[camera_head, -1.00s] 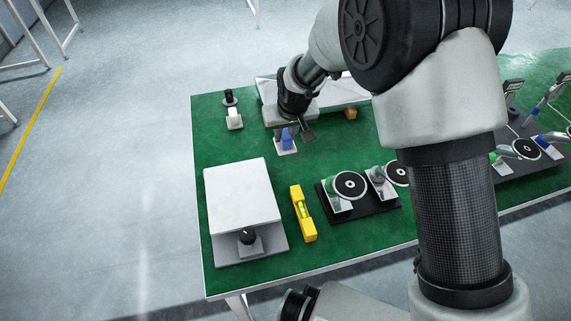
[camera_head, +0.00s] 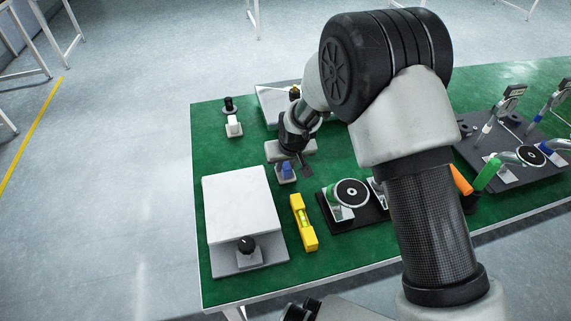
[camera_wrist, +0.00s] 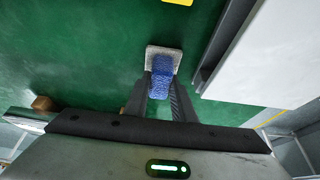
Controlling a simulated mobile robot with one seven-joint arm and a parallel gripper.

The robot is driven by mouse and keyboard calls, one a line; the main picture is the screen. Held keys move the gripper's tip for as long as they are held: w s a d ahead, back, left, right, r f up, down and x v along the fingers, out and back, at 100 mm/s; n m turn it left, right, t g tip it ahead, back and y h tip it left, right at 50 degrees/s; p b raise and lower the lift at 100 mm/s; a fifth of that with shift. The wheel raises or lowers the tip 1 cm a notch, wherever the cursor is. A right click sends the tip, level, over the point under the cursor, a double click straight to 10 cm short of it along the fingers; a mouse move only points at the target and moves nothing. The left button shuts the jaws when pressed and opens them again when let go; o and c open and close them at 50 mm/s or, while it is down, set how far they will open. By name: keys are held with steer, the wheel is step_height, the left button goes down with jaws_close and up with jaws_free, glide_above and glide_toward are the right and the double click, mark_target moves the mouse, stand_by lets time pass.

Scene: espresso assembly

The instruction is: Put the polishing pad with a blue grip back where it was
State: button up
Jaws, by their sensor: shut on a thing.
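The polishing pad (camera_head: 286,178) has a pale square base and a blue grip. It is in the green table's middle-left part, behind the yellow level and right of the big white platform's far corner. My gripper (camera_head: 295,163) points down over it, shut on the blue grip. In the wrist view the pad (camera_wrist: 152,52) shows its grey-white base, with the blue grip between my two dark fingers (camera_wrist: 161,88). Whether the base touches the table or hangs just above it, I cannot tell.
A white-topped platform with a black knob (camera_head: 240,205) stands at front left. A yellow level (camera_head: 303,222) lies beside it. A black tray (camera_head: 366,212) holds a white-ringed tool. A white block (camera_head: 233,127) and black knob piece (camera_head: 229,104) are at back left. Green table (camera_head: 212,150) is bare between.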

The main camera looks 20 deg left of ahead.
steer(key=o, duration=1)
steer(key=shift+f, duration=0.1)
steer(key=shift+r+p, duration=0.35)
steer(key=shift+r, duration=0.2)
steer(key=p+v, duration=0.2)
steer(key=v, duration=0.9)
steer(key=shift+s+d+r, duration=0.1)
steer(key=shift+s+d, duration=0.05)
